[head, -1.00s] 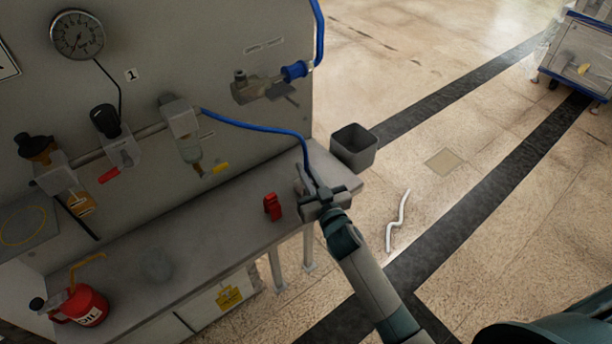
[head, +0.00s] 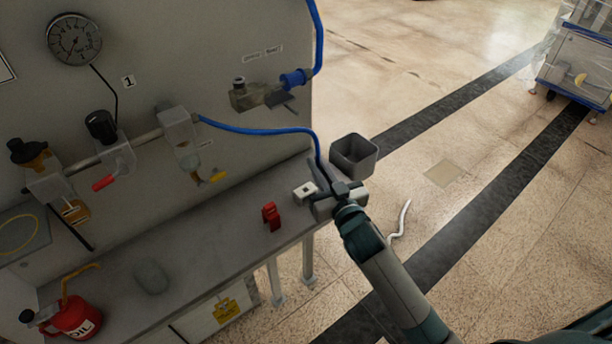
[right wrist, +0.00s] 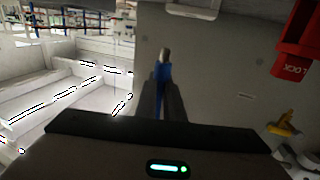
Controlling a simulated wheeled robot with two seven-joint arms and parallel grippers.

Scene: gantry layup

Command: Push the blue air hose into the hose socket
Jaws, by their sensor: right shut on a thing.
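The blue air hose (head: 255,129) runs from the clear-bowled air unit on the panel across to my right gripper (head: 326,186), over the right end of the bench. That gripper is shut on the hose. In the right wrist view the hose (right wrist: 160,75) stands between the fingers, its metal tip (right wrist: 165,54) clear beyond them. A small pale block (head: 305,190) with a dark hole shows just left of the gripper; it may be the hose socket, but I cannot tell for sure. The tip looks apart from any socket. My left gripper is out of view.
A red lock piece (head: 271,216) sits on the bench (head: 215,245) left of the gripper. A grey bin (head: 354,155) stands behind it. A red oil can (head: 75,317) is at lower left. A second blue hose (head: 319,40) joins a panel fitting. A white strip (head: 402,218) lies on the floor.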

